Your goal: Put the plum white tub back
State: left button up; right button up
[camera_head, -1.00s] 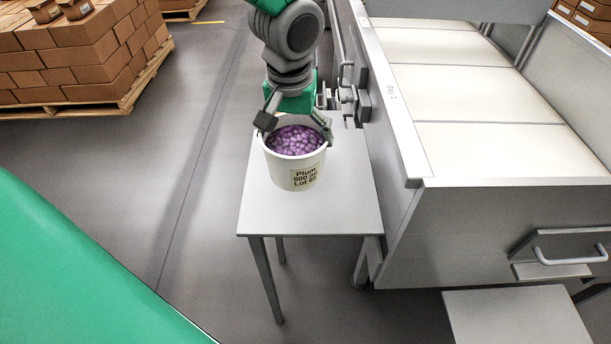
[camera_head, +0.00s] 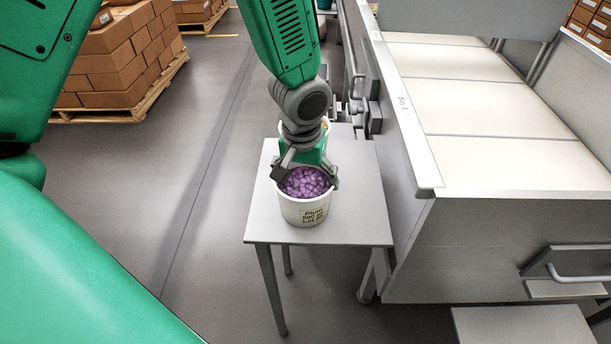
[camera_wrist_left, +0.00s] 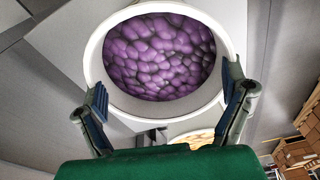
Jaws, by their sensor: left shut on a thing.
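The plum white tub (camera_head: 303,212) is a round white bucket full of purple candies, with a dark-lettered label on its front. It is upright over the front part of the small grey table (camera_head: 265,220). My left gripper (camera_head: 306,181) is shut on the tub, one finger at each side of its rim. I cannot tell whether the tub's base touches the table. In the left wrist view the tub (camera_wrist_left: 97,75) shows from above, between the fingers (camera_wrist_left: 166,108). My right gripper is not in view.
A second white tub with orange-yellow contents shows partly behind the gripper, also in the left wrist view (camera_wrist_left: 195,138). A large grey bin unit (camera_head: 415,240) with pale panels stands right of the table. Boxes on a pallet (camera_head: 110,115) stand at the back left.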

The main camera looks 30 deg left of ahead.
pick_arm(q)
jog(key=o, duration=1.4)
jog(key=shift+a+f, duration=0.1)
jog(key=shift+a, duration=0.4)
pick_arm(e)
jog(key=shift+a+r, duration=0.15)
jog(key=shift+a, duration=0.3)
pick_arm(q)
notch_tip(320, 180, up, 12)
jog(key=s+p, duration=0.1)
jog(key=shift+s+d+p, duration=0.2)
jog(key=shift+d+p, duration=0.15)
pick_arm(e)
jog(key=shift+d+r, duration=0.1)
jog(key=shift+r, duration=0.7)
pick_arm(q)
jog(key=shift+d, duration=0.1)
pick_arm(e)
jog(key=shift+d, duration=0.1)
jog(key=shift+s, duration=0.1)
